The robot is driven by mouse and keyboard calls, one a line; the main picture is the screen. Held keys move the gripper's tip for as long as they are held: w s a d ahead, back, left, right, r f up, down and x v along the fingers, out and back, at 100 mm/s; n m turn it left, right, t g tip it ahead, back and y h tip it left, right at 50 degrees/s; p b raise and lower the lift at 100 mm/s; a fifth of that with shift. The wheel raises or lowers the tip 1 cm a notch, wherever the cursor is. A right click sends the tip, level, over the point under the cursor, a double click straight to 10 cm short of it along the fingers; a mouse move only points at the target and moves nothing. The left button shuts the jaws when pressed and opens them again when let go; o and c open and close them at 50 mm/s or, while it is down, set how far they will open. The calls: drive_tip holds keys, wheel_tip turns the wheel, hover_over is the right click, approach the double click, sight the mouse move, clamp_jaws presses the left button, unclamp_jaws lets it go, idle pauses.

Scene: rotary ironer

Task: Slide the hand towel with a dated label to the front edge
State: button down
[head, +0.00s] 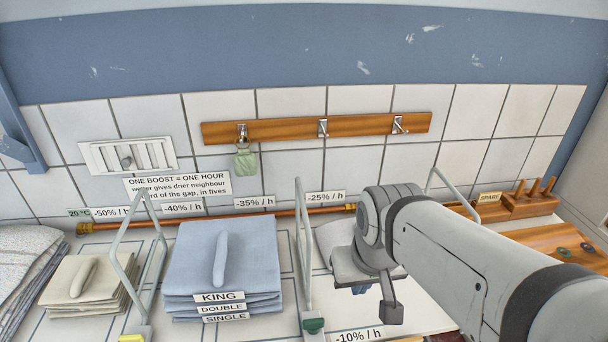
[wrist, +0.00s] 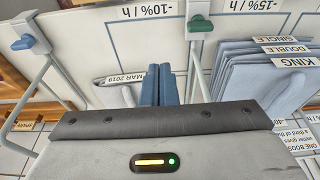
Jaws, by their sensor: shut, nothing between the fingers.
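A pale grey folded towel (head: 333,238) lies on the white surface between two metal wire frames in the head view, largely hidden by my arm. In the wrist view, a label reading "MAR 2019" (wrist: 124,79) shows just left of my fingers, by pale cloth. My gripper (wrist: 158,72) has its two blue fingers shut together with nothing between them, close beside that label. In the head view my gripper (head: 359,289) is over the towel's near side, its fingers mostly hidden. Whether the fingers touch the cloth I cannot tell.
A blue stack labelled KING, DOUBLE, SINGLE (head: 222,255) stands left of the towel, past a wire frame (head: 303,265). A beige stack (head: 88,285) lies farther left. A copper pipe (head: 270,217) runs behind. A wooden block with pegs (head: 528,203) stands right.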

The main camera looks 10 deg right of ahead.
drive_tip(key=w+d+r+p, duration=0.1)
drive_tip(key=w+d, duration=0.1)
drive_tip(key=w, duration=0.6)
drive_tip(key=w+d+r, duration=0.1)
drive_tip(key=w+d, duration=0.1)
drive_tip(key=w, duration=0.7)
drive_tip(key=w+d+f+t+p, duration=0.1)
drive_tip(key=w+d+f, duration=0.2)
drive_tip(key=w, duration=0.4)
drive_tip(key=w+d+f, duration=0.2)
drive_tip(key=w+d, duration=0.2)
drive_tip(key=w, duration=0.3)
drive_tip(key=p+x, duration=0.1)
drive_tip(key=x, duration=0.8)
drive_tip(key=shift+s+f+p, duration=0.1)
drive_tip(key=shift+f+p, duration=0.15)
drive_tip(key=shift+p, duration=0.15)
drive_tip(key=s+p, duration=0.1)
drive_tip(key=s, duration=0.2)
drive_tip(key=shift+s, duration=0.15)
drive_tip(key=shift+s+f, duration=0.1)
drive_tip(key=shift+s, duration=0.25)
